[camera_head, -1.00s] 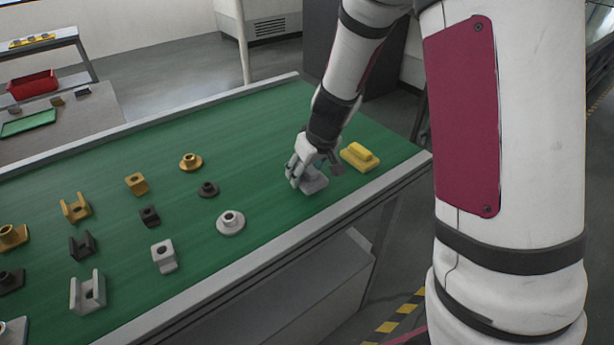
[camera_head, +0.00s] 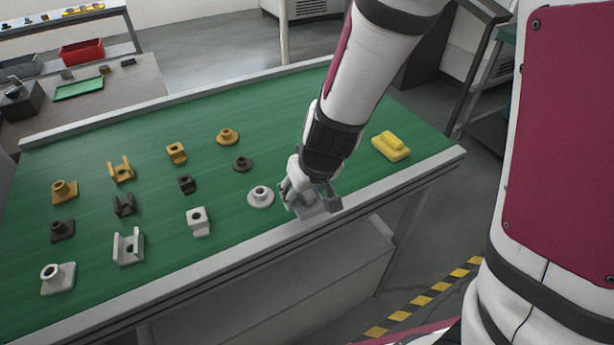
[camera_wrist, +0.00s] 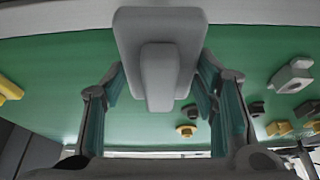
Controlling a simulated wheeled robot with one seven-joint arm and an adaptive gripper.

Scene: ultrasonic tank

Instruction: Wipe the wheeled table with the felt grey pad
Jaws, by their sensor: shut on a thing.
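My gripper (camera_head: 300,190) is shut on the grey pad (camera_head: 312,207). The pad is at the near edge of a long green-topped table (camera_head: 290,120), to the right of a white round flange. I cannot tell whether its underside touches the surface. In the wrist view the grey pad (camera_wrist: 130,30) has a wide base and a raised block between my gripper's two fingers (camera_wrist: 160,95). A yellow pad (camera_head: 391,147) of similar shape lies farther right on the table. No wheels show under this table, so I cannot tell whether it is the wheeled one.
Several yellow, dark and white machined parts stand in rows on the left half, the white flange (camera_head: 261,197) closest to my gripper. Green surface is bare behind my gripper. A bench with a red bin (camera_head: 82,51) and green tray (camera_head: 79,88) stands at the back left.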

